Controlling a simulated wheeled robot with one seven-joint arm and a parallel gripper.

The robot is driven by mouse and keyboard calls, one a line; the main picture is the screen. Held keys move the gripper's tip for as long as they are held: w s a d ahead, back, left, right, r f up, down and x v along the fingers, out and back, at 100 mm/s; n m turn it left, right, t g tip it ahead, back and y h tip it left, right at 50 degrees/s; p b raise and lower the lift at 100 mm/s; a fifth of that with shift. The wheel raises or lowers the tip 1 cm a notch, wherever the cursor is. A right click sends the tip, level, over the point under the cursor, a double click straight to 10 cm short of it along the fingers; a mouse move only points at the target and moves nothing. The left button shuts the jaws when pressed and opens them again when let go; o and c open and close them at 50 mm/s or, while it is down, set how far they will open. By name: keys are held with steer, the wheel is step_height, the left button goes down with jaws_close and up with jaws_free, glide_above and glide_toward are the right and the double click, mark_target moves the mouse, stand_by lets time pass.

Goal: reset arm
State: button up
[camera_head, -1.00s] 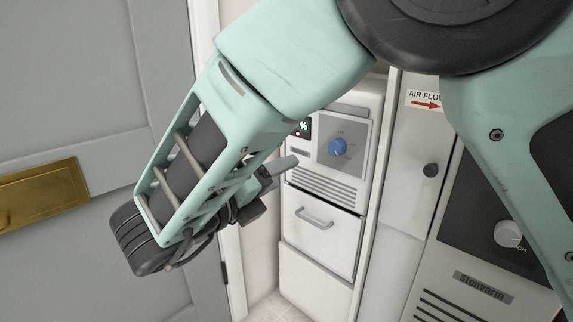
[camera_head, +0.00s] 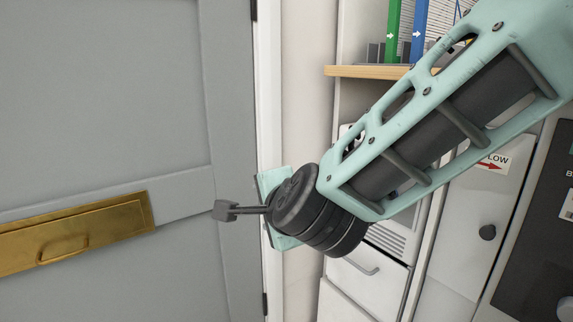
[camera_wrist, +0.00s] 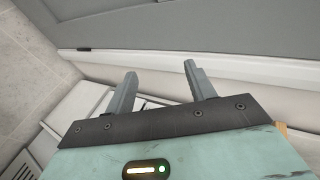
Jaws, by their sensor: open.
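My gripper shows in the wrist view (camera_wrist: 156,84) with its two grey fingers apart and nothing between them. In the head view my mint-green arm reaches in from the upper right, and its black wrist joint hangs in front of the door frame. A teal part of my gripper and one dark finger (camera_head: 226,210) show beside that joint, pointing left toward the grey door. The other finger is hidden there.
A grey door (camera_head: 110,110) with a brass plate (camera_head: 78,232) fills the left. White cabinets (camera_head: 350,300) with a drawer handle stand behind my arm. A wooden shelf (camera_head: 350,71) with green and blue binders (camera_head: 393,30) is above. A dark-panelled machine (camera_head: 545,230) stands at the right.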

steer(key=s+d+f+n+g+h+p, duration=0.2)
steer(key=s+d+n+g, duration=0.4)
steer(key=s+d+n, duration=0.5)
steer(key=s+d+f+n+g+h+p, duration=0.2)
steer(key=s+d+n+g, duration=0.6)
steer(key=s, duration=0.5)
step_height(320, 180, up, 37)
steer(key=a+n+t+p, duration=0.1)
steer(key=t+p, duration=0.1)
steer(key=p, duration=3.6)
steer(key=shift+a+r, duration=0.15)
steer(key=shift+a, duration=0.05)
